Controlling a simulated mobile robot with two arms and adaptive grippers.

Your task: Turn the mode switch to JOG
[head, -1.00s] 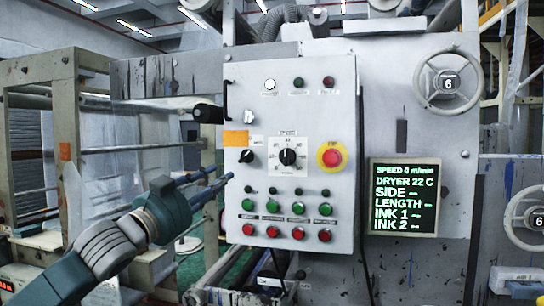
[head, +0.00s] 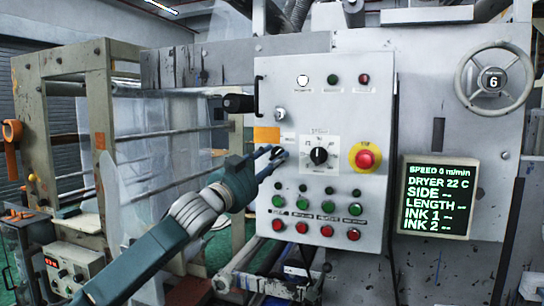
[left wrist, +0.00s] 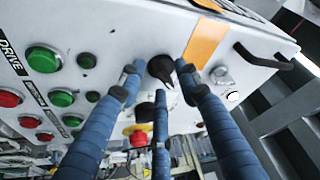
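The mode switch is a small black knob (left wrist: 160,68) on the light grey control panel (left wrist: 110,30); in the left wrist view it shows between my left gripper's fingertips. The knob's lettering is not readable. My right gripper is not in view.
Right of the gripper are a large black dial (head: 319,156) and a red emergency button (head: 364,157) on yellow. Green (head: 316,206) and red (head: 301,227) buttons sit below. A black handle (head: 240,103) juts out at the upper left. A screen (head: 434,198) stands at right.

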